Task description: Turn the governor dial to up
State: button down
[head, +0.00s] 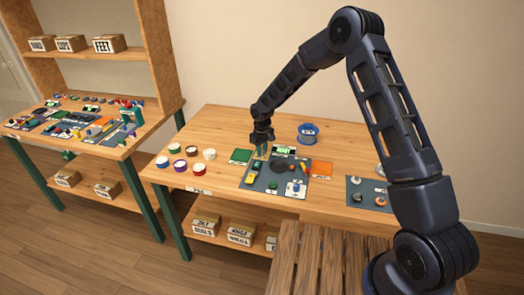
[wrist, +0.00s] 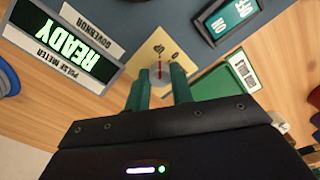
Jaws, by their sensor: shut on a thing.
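The governor dial (wrist: 160,72) is a small round grey knob with a red line, on a beige plate (wrist: 150,50) with dark marks. In the wrist view its red line runs roughly up and down the picture. The plate is beside a meter showing green READY (wrist: 75,48) and a GOVERNOR label (wrist: 93,43). My gripper (wrist: 159,86) has green fingers on either side of the dial and is shut on it. In the head view my gripper (head: 261,150) is at the back left of the dark mat (head: 252,183); the dial is too small to read there.
A green square (head: 240,156) is left of the mat and an orange one (head: 321,169) right. Several paint pots (head: 192,151) stand at the left. A blue tub (head: 308,133) stands behind.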

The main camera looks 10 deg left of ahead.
jog(key=c, duration=1.2)
grip_release()
jog(key=shift+r, duration=0.15)
notch_tip(320, 180, up, 11)
jog(key=shift+f, duration=0.2)
